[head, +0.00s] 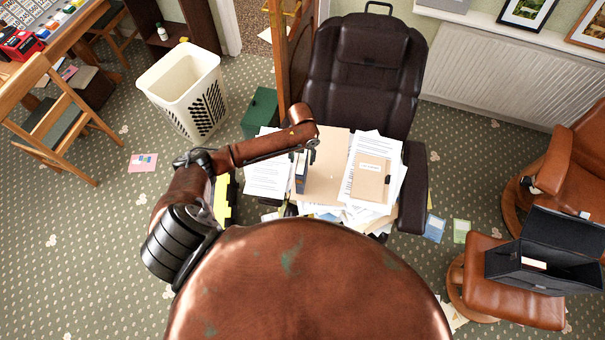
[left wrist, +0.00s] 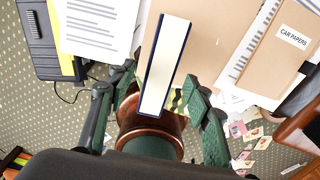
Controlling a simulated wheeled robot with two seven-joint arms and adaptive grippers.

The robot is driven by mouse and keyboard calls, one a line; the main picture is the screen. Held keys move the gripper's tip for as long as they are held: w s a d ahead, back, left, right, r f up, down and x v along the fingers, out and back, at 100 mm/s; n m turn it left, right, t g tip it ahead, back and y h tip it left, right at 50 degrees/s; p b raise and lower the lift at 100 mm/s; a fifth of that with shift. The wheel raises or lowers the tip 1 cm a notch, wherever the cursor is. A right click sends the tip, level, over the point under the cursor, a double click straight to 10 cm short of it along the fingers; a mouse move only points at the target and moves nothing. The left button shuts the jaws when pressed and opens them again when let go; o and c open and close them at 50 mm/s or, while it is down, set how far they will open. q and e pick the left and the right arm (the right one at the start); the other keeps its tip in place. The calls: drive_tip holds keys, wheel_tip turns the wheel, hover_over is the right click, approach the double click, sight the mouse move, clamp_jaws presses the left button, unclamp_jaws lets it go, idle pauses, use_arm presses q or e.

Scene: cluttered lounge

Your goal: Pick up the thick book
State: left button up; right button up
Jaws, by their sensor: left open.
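The thick book (left wrist: 166,65) has a dark blue cover and pale page edges. It stands on edge among the papers on the seat of the dark leather chair. In the head view the book (head: 300,172) shows as a narrow blue shape, partly hidden by my left arm. My left gripper (head: 308,148) is above it, open and empty. In the left wrist view its green fingers (left wrist: 158,88) lie on either side of the book's near end. I cannot tell how far above the book the fingertips are. My right gripper is not in view.
Loose papers, a brown folder (head: 328,165) and a "CAR PAPERS" folder (head: 371,178) crowd the book. The dark chair (head: 362,75) has an armrest (head: 413,190) on the right. A white basket (head: 185,90) and green box (head: 261,112) stand left. A footstool (head: 505,290) is at right.

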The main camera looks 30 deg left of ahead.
use_arm(q)
wheel_tip(320, 180, down, 8)
drive_tip(key=shift+w+f, duration=0.1)
drive_tip(key=shift+f, duration=0.1)
idle(0.3)
drive_tip(key=shift+a, duration=0.1)
clamp_jaws()
idle(0.5)
